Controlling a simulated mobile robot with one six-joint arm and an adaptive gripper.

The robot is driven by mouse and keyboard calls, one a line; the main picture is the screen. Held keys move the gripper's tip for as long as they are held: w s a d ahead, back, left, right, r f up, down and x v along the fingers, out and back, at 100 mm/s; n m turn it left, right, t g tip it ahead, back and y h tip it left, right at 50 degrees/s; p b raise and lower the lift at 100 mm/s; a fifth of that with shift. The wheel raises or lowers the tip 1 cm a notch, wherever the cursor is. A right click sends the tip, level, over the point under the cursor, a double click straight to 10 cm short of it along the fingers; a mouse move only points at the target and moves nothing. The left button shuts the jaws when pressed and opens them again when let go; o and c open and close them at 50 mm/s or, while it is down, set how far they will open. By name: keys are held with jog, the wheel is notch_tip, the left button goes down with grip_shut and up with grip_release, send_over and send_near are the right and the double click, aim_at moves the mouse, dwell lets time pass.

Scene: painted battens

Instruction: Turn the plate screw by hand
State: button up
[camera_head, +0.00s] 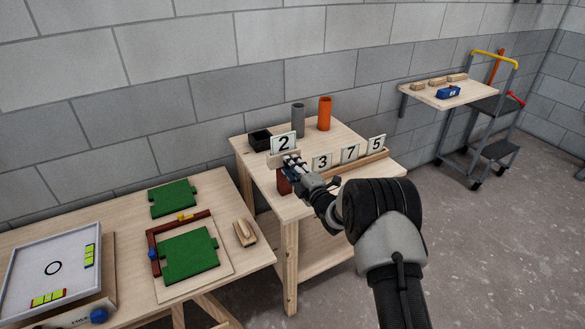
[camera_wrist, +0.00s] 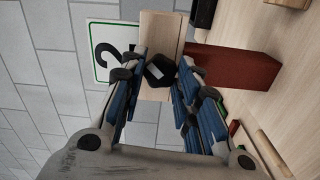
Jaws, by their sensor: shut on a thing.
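The plate screw shows as a black faceted knob (camera_wrist: 159,71) in the wrist view, in front of a pale wooden batten (camera_wrist: 160,28). My gripper (camera_wrist: 161,78) has its blue-padded fingers on both sides of the knob and is shut on it. In the head view my gripper (camera_head: 291,165) reaches the number 2 plate's stand, and the knob is hidden there. The white plate with the number 2 (camera_head: 283,143) stands upright above the batten; it also shows sideways in the wrist view (camera_wrist: 104,52).
Plates 3 (camera_head: 322,162), 7 (camera_head: 350,153) and 5 (camera_head: 376,144) stand along a wooden rail to the right. A black box (camera_head: 259,140), a grey cylinder (camera_head: 298,120) and an orange cylinder (camera_head: 324,114) stand behind. A workbench with green boards (camera_head: 190,255) is at left.

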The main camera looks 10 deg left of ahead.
jog(key=shift+n, duration=0.3)
dwell(0.4)
jog(key=o, duration=1.1)
jog(key=shift+c, duration=0.2)
jog(key=shift+d, duration=0.1)
jog(key=v, duration=1.2)
